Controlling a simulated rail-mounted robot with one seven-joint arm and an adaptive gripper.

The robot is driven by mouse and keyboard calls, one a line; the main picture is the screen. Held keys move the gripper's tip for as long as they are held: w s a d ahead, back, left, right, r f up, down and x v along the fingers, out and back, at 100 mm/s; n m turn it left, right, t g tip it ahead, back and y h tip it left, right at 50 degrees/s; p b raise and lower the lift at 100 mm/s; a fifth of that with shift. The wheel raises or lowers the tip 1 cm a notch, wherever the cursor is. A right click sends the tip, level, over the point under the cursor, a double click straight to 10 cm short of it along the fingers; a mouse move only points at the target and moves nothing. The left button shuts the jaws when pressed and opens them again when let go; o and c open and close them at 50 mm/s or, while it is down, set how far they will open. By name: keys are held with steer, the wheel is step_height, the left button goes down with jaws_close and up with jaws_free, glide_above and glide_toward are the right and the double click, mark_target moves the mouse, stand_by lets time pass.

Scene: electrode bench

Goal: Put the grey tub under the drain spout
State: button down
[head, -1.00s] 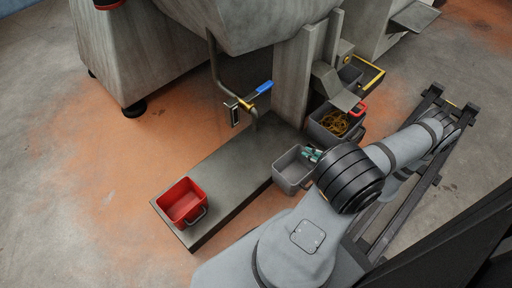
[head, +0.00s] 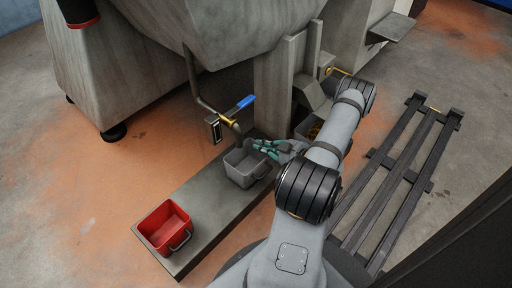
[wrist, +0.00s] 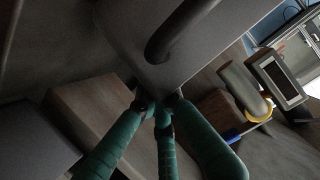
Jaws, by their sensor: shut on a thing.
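The grey tub (head: 241,172) is upright over the far part of the grey plinth (head: 208,205) in the head view. My gripper (head: 258,148), with green fingers, is shut on the tub at its right far side. In the wrist view, the tub's grey wall (wrist: 215,25) and dark handle (wrist: 172,38) fill the top, just beyond my fingertips (wrist: 155,103). The drain spout (head: 236,128) bends down just behind the tub's far rim. I cannot tell whether its mouth is over the tub's opening, or whether the tub touches the plinth.
A blue-handled valve (head: 244,102) and a small gauge (head: 214,129) sit on the drain pipe. A red tub (head: 166,228) stands on the plinth's near end. A grey post (head: 278,92) rises behind my gripper. The plinth between the two tubs is clear.

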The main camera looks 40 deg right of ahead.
steer(key=b+x, duration=0.2)
steer(key=x, duration=0.1)
steer(key=shift+s+f, duration=0.1)
steer(key=shift+f, duration=0.2)
steer(key=shift+r, duration=0.15)
steer(key=c, duration=2.4)
jaws_free()
steer(key=shift+f, duration=0.2)
steer(key=o, duration=0.4)
steer(key=shift+o, duration=0.4)
